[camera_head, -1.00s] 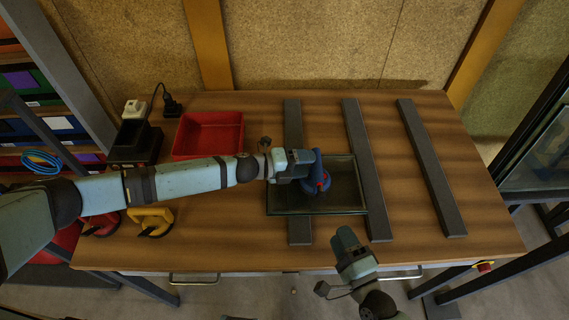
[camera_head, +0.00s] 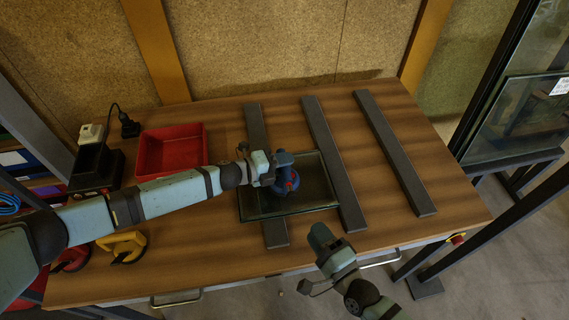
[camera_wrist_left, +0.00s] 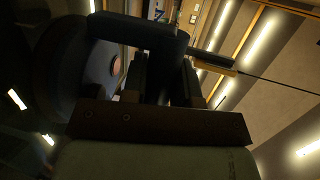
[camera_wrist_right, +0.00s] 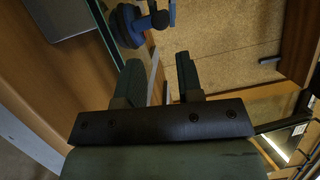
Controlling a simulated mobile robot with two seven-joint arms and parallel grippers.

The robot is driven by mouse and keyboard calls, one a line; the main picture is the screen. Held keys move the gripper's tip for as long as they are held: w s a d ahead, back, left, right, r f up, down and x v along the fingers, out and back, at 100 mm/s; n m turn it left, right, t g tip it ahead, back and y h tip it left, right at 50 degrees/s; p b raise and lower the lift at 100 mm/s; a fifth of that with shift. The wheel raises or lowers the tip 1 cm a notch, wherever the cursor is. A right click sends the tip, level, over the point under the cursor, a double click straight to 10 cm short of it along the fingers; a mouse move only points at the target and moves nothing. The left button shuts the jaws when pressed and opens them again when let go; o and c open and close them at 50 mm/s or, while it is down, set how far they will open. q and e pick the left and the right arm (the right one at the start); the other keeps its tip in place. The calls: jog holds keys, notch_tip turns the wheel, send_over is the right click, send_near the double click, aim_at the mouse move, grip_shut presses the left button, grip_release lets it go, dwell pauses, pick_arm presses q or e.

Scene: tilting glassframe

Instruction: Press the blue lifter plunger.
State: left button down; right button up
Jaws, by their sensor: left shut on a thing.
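The blue lifter (camera_head: 288,178) stands on the dark glass pane (camera_head: 262,206), near its upper middle. Its plunger is a small red-tipped knob (camera_head: 293,184) on the side toward the front in the head view. My left gripper (camera_head: 272,168) is shut on the lifter's blue handle, which also shows in the left wrist view (camera_wrist_left: 150,32). The round blue body fills the left of that view. My right gripper (camera_head: 318,236) is in front of the pane, apart from it. In the right wrist view its fingers (camera_wrist_right: 160,80) are spread and empty, with the lifter (camera_wrist_right: 130,22) beyond them.
The pane lies across dark rails (camera_head: 334,170) on the wooden table (camera_head: 200,258). A red tray (camera_head: 171,150) stands at the back left, yellow (camera_head: 123,246) and red lifters at the left edge. Glass panes (camera_head: 520,115) lean in a rack at right.

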jog(key=shift+a+r+n, duration=0.1)
jog(key=shift+n, duration=0.2)
jog(key=c, duration=0.4)
jog(key=shift+w+a+r+n+g+y, duration=0.25)
jog(key=shift+n+g+y, duration=0.05)
jog(key=shift+n, duration=0.3)
grip_shut()
notch_tip(320, 180, up, 9)
jog(key=d+n+g+h, duration=0.1)
jog(key=n+g+h, duration=0.3)
jog(key=n, duration=2.6)
jog(key=shift+s+d+r+g, duration=0.15)
jog(key=shift+s+d+g, duration=0.2)
jog(key=shift+g, duration=2.85)
jog(key=shift+a, duration=0.15)
